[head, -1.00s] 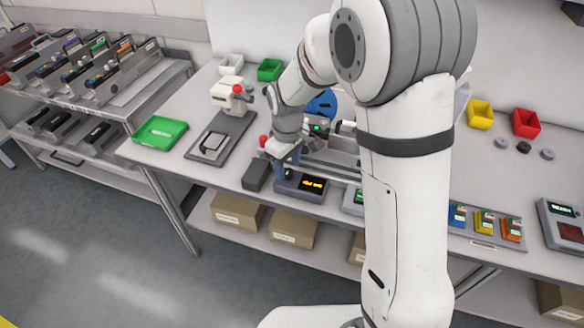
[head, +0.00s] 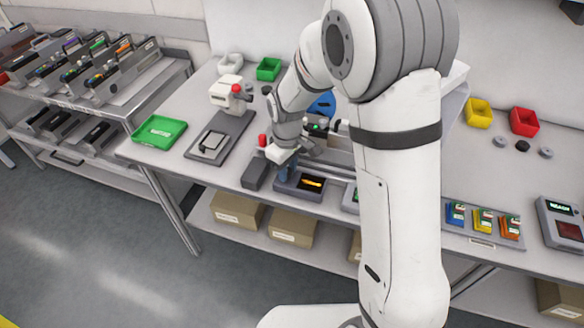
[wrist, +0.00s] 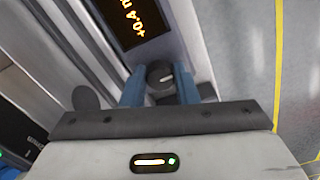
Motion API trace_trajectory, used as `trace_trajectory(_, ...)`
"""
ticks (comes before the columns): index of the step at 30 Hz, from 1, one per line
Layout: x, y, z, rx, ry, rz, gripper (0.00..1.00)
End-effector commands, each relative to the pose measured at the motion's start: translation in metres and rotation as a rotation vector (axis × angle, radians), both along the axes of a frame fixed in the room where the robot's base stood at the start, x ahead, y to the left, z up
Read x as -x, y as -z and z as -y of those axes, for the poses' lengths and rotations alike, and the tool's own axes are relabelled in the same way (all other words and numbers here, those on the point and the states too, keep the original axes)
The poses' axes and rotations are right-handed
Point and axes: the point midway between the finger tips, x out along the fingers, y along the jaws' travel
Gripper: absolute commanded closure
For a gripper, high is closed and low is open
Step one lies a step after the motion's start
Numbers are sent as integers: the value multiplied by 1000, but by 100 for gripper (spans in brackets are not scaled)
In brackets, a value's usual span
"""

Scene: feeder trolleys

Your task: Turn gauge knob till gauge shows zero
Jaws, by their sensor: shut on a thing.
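The gauge (head: 300,196) is a dark grey box with an orange display, near the front edge of the bench. In the wrist view its display (wrist: 138,18) reads "+0.4" with a further letter cut off by the frame. The gauge knob (wrist: 159,73) is a dark round knob with a pale mark, beside the display. My gripper (wrist: 160,92) has its blue fingers on both sides of the knob, shut on it. In the head view my gripper (head: 286,170) is over the left end of the gauge, and the knob is hidden there.
A dark block (head: 255,171) stands close left of the gauge. A metal fixture (head: 335,157) lies behind it. A green tray (head: 159,131) is further left. My arm covers part of the bench to the right.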

Motion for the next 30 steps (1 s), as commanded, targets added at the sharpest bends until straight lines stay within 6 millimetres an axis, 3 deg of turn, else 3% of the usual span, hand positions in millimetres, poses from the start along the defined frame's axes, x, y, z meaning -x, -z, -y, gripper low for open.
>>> trace_trajectory(1,1,0,-1,0,0,-4,96)
trace_trajectory(2,0,0,13,-1,11,-3,94)
trace_trajectory(9,0,-1,-1,-3,1,3,96)
trace_trajectory(30,0,-1,-2,-5,3,2,96)
